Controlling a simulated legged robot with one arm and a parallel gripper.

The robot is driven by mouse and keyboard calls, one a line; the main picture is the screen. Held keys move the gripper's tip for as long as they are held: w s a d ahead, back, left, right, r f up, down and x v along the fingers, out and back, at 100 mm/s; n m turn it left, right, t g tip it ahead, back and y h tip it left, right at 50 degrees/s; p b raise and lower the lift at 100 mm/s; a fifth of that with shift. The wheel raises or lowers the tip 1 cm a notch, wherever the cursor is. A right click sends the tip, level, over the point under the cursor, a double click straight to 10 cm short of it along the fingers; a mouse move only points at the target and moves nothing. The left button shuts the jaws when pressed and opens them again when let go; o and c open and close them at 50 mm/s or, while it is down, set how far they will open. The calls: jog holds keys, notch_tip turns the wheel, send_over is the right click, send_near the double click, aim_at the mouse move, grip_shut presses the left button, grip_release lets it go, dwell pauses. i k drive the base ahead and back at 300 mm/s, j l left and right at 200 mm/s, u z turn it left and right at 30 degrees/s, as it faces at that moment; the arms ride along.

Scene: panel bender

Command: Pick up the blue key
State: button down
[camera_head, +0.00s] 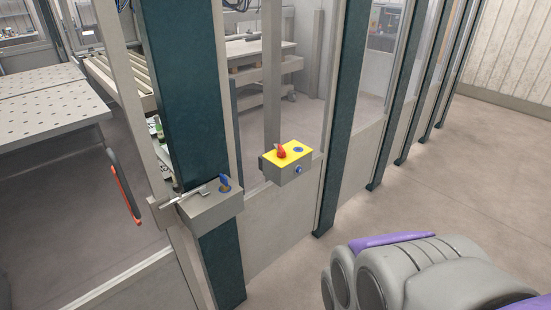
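A blue key (224,183) stands upright in the top of a grey lock box (214,207) fixed to a dark green fence post. A metal bolt or handle (186,196) lies just left of the key. Part of my own grey and purple arm shows at the lower right, well apart from the key. My gripper is not in view, so its state does not show.
A yellow-topped control box (288,162) with a red switch (281,153) and blue parts stands just right of the lock box. Fence panels with dark green posts (352,110) run to the back right. The floor (450,190) at right is clear. A red-edged door handle (126,188) is at left.

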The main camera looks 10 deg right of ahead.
aim_at(223, 179)
jog(key=i, duration=0.15)
jog(key=i+u, duration=0.7)
jog(key=u, duration=0.9)
jog(key=k+j, duration=0.05)
jog(key=j, duration=0.05)
